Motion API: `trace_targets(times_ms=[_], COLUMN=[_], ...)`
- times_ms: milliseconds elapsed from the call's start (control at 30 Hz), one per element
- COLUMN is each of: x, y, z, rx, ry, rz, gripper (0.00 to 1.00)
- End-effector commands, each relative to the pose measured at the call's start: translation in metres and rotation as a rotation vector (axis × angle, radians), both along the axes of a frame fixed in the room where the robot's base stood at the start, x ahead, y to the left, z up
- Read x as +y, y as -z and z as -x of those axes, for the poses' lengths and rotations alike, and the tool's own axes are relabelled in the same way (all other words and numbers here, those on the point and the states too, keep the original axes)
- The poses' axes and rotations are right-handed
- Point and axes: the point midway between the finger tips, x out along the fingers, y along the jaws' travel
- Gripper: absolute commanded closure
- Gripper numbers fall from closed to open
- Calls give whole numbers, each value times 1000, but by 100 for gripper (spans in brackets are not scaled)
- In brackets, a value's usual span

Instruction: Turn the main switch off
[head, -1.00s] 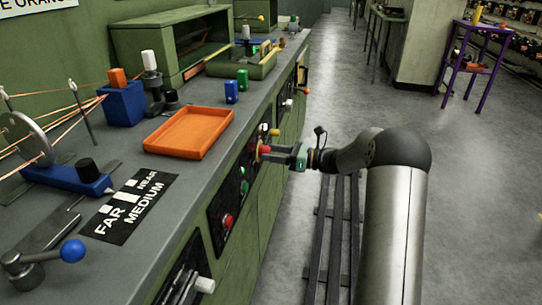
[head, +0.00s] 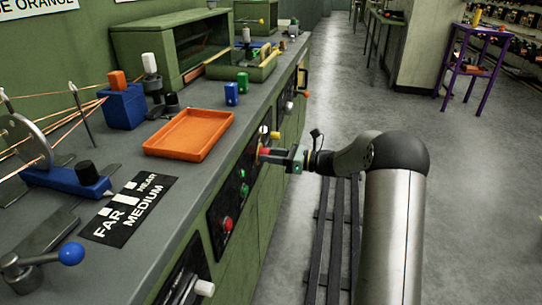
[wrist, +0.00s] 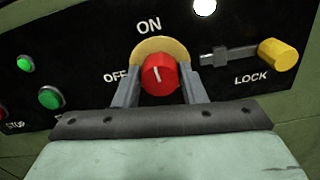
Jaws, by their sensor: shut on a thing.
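The main switch is a red round knob (wrist: 160,74) with a white pointer line, set on a yellow disc (wrist: 150,48) on a black panel. The word ON stands above it and OFF to its left. The white line points nearly straight up, tilted slightly left, toward ON. My gripper (wrist: 159,84) is shut on the red knob, one finger on each side. In the head view my gripper (head: 266,154) reaches the cabinet front from the right, and the knob is mostly hidden there.
Green buttons (wrist: 51,97) and a red STOP button (wrist: 2,114) sit to the left. An orange tray (head: 190,133) is on the bench above. The aisle floor (head: 460,200) is clear.

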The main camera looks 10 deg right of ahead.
Motion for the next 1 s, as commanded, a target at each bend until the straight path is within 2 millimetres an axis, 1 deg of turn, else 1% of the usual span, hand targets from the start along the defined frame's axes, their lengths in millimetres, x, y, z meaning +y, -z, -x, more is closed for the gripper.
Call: trace_targets(times_ms=[267,1000], x=[-1,-1], y=[1,4], z=[1,1], rx=[-171,-807], ry=[0,0], rz=[79,378], gripper=[85,85])
